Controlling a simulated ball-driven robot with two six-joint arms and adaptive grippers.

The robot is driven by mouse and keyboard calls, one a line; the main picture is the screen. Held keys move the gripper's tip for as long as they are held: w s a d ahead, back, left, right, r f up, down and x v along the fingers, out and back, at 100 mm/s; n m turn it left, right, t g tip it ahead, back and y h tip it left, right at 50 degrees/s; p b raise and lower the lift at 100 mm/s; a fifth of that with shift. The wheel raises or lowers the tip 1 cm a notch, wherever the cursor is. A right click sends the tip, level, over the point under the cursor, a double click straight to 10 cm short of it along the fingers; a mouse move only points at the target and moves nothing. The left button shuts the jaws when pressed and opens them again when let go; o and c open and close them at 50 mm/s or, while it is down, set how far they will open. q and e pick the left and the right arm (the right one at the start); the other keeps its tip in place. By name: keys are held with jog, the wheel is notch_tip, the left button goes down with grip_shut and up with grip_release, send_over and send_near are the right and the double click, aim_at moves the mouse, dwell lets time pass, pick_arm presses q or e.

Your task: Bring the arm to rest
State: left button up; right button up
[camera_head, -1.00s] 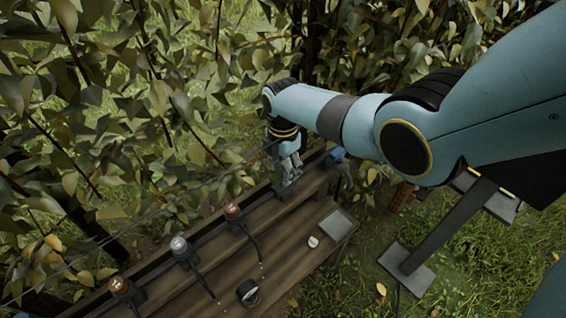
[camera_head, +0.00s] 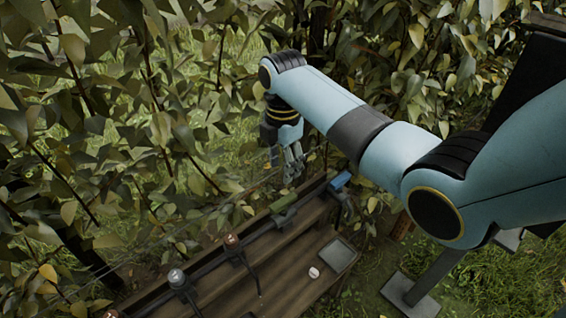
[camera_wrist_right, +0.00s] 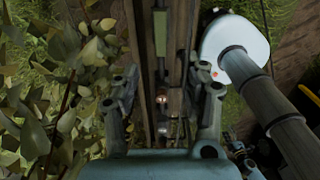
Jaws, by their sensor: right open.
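My right arm comes in from the right and reaches over to the back edge of the wooden bench. My right gripper (camera_head: 291,165) hangs with its fingers pointing down, above and apart from the bench. In the right wrist view its two fingers (camera_wrist_right: 165,100) are spread with nothing held between them. A green-handled item (camera_head: 284,221) lies along the bench's back rail below the gripper; it also shows between the fingers in the right wrist view (camera_wrist_right: 160,40). My left gripper is not in view.
The bench (camera_head: 285,262) holds a blue item (camera_head: 341,180), a copper-capped item (camera_head: 232,240), a silver-capped item (camera_head: 177,279), a small white round thing (camera_head: 314,272) and a grey square plate (camera_head: 339,254). Dense leafy branches (camera_head: 110,120) stand close behind. Grass lies at the right.

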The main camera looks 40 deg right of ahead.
dwell(0.5)
jog(key=s+f+m+b, duration=1.5)
jog(key=s+f+m, duration=0.3)
jog(key=s+f, duration=2.7)
notch_tip(320, 180, down, 4)
jog(key=shift+s+r+m+t+h+b, duration=0.15)
jog(key=shift+s+m+t+h+b, duration=0.15)
jog(key=shift+s+t+h, duration=0.1)
jog(key=shift+d, duration=0.1)
